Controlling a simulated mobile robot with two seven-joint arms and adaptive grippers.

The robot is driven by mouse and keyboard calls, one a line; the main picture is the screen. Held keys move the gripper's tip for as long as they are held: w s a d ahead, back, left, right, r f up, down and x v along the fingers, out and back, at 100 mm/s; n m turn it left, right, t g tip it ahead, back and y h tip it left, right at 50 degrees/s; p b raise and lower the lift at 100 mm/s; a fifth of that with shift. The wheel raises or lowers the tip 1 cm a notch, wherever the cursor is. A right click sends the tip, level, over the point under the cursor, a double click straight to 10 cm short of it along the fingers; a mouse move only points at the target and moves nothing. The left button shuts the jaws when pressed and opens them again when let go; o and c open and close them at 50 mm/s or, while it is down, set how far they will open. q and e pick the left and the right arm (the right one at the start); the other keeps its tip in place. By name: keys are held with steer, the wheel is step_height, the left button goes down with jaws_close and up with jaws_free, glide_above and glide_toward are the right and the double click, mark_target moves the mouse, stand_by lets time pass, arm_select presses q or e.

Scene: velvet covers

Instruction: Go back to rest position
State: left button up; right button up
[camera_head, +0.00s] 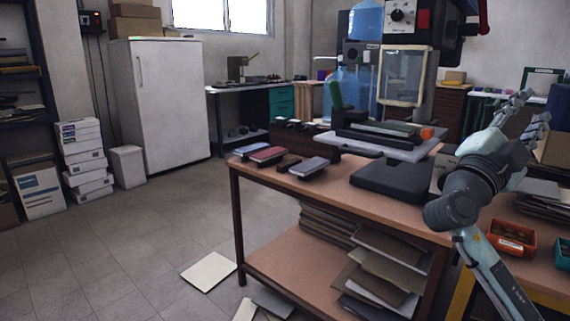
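My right arm comes in from the lower right. Its gripper (536,106) is raised above the right end of the wooden workbench (335,187). Its fingers point up and to the right and stand apart, with nothing seen between them. My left gripper is not in view. Small dark and reddish padded blocks lie at the left end of the bench: a reddish one (267,154) and a grey one (309,167). My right gripper is well away from them. A press machine (392,183) with a pale flat plate stands on the bench, left of my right gripper.
An orange bin (511,238) stands on the right, close to my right arm. Stacked boards (385,262) fill the bench's lower shelf. A loose pale sheet (208,271) lies on the floor. A white fridge (160,105) stands at the back left. The floor at left is mostly clear.

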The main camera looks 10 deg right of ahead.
step_height(320, 180, down, 30)
steer(key=s+a+n+y, duration=0.2)
steer(key=n+y, duration=0.9)
steer(key=n, duration=0.7)
steer(key=s+a+f+n+g+y, duration=0.2)
steer(key=s+a+f+n+y, duration=0.15)
steer(key=s+f+n, duration=0.4)
steer(key=s+a+f+n+g+y, duration=0.25)
steer(key=s+a+f+n, duration=0.2)
steer(key=s+f, duration=0.5)
steer(key=s+a+f+m+y, duration=0.1)
steer(key=a+f+m+y, duration=0.25)
steer(key=a, duration=0.55)
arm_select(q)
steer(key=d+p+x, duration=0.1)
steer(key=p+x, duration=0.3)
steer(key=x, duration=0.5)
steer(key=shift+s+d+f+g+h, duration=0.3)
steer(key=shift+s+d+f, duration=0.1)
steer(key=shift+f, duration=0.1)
arm_select(e)
step_height(320, 180, down, 10)
steer(key=w+g, duration=0.1)
steer(key=shift+w+a, duration=0.25)
steer(key=shift+w, duration=0.15)
steer(key=shift+g, duration=0.25)
